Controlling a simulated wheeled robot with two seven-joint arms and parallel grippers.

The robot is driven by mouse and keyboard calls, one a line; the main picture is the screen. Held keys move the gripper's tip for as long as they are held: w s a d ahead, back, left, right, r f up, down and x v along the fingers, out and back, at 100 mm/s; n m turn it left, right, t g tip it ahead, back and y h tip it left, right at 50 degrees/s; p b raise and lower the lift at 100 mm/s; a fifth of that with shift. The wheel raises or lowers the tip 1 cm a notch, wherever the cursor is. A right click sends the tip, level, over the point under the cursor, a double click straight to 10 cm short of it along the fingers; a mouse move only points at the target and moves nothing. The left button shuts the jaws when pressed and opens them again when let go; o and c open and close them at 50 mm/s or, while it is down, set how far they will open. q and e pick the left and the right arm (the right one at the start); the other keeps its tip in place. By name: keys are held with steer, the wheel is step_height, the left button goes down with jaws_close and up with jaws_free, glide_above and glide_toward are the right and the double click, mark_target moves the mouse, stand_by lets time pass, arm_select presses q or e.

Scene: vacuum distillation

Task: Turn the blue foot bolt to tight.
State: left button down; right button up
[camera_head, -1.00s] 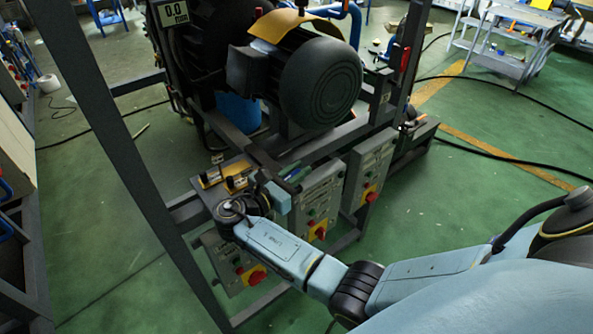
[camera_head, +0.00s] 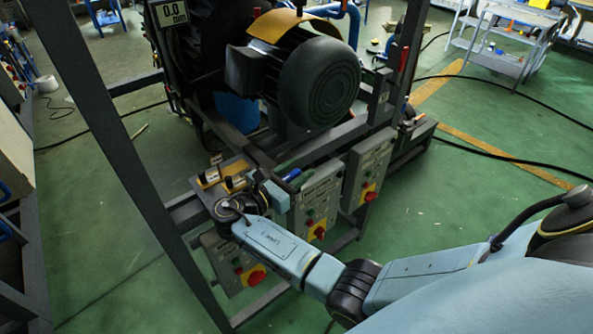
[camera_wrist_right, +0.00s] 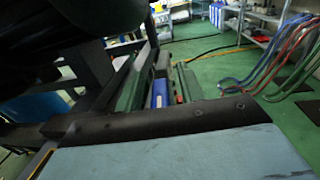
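My right gripper (camera_head: 273,193) is at the frame's lower shelf, below the motor (camera_head: 320,82). My own wrist and forearm cover much of it, and its fingertips do not show clearly. In the right wrist view, a pale blue surface with a dark bar fills the bottom, and no open or shut fingers can be made out. A gold-coloured plate with black knobs and small labels (camera_head: 235,182) sits just left of the gripper. I cannot pick out a blue foot bolt for certain; it may be hidden behind my arm or the motor. My left gripper is not in view.
Control boxes with red knobs (camera_head: 368,170) hang on the frame right of my wrist. A blue item lies on the shelf (camera_head: 292,175); a blue item also shows in the wrist view (camera_wrist_right: 159,94). A dark post (camera_head: 130,160) rises at left.

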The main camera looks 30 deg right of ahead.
mark_target(296, 170)
step_height(296, 170, up, 10)
steer(key=shift+f+p, duration=0.1)
steer(key=shift+p, duration=0.6)
